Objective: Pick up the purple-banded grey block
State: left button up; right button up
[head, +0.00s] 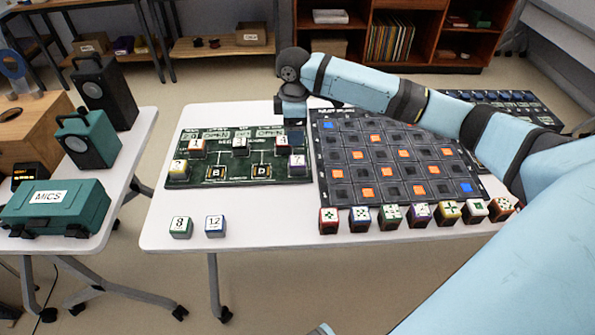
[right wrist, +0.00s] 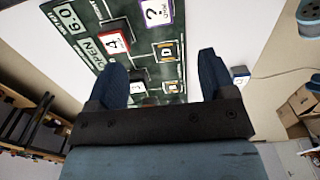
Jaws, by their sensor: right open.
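Two blocks show purple bands, and I cannot tell which is meant. One (head: 297,163) stands at the right edge of the green game board and has a white top with a dark mark. My right gripper (head: 292,126) is open and empty above the back right of the green board. In the right wrist view its fingers (right wrist: 163,70) are wide apart. My left gripper is not in view.
The green game board (head: 222,182) holds several other blocks, including a red-banded one (head: 282,143). The grid board (head: 345,200) lies beside it. Blocks "8" (head: 181,227) and "12" (head: 215,226) stand at the front left. The white table (head: 265,220) is clear between the front blocks.

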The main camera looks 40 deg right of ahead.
aim_at(298, 160)
notch_tip(298, 160, down, 8)
jog(key=shift+d+f+b, duration=0.1)
jog(key=shift+f+b, duration=0.1)
jog(key=shift+b, duration=0.4)
jog(key=shift+d+f+b, duration=0.15)
jog(key=shift+f+b, duration=0.2)
jog(key=shift+f, duration=1)
jog(key=shift+d+f+b, duration=0.15)
jog(key=shift+f+b, duration=0.15)
jog(key=shift+f, duration=1)
jog(key=shift+s, duration=0.1)
jog(key=c, duration=1)
